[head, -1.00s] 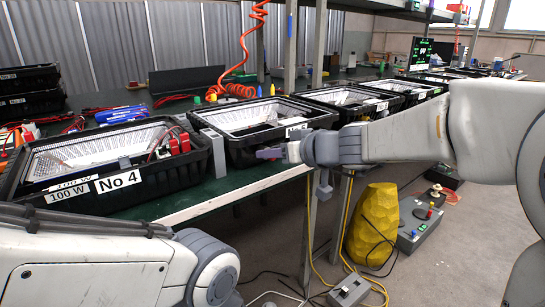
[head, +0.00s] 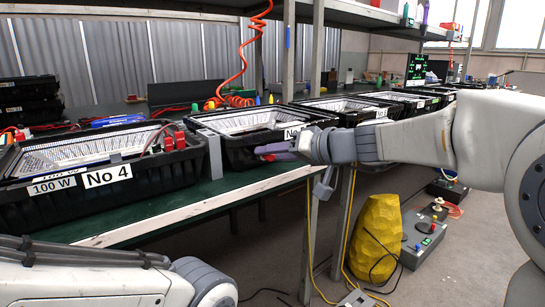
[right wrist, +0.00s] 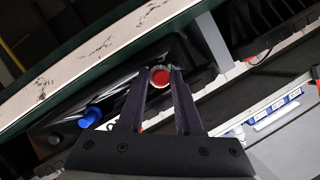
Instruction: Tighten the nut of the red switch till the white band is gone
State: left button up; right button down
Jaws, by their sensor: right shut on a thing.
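The red switch (right wrist: 161,77) shows as a round red cap between my fingertips in the right wrist view, on the dark wall of a black housing. A pale rim shows around the cap; I cannot tell whether it is the white band or the nut. My right gripper (right wrist: 159,75) is shut around the switch's base, where the nut is mostly hidden by the fingers. In the head view my right gripper (head: 270,151) is at the front wall of the black housing (head: 238,158) behind it. My left gripper is out of view; only my left arm shows at lower left.
A blue knob (right wrist: 90,115) sits beside the fingers in the right wrist view. The No 4 housing (head: 60,205) stands left on the bench, with more housings to the right. A yellow sack (head: 376,235) and a grey control box (head: 424,238) stand on the floor.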

jog(key=shift+d, duration=0.15)
jog(key=c, duration=0.6)
grip_release()
jog(key=shift+o, duration=0.2)
jog(key=p+v, duration=0.2)
jog(key=v, duration=0.8)
jog(key=shift+d, duration=0.15)
jog(key=shift+s, duration=0.1)
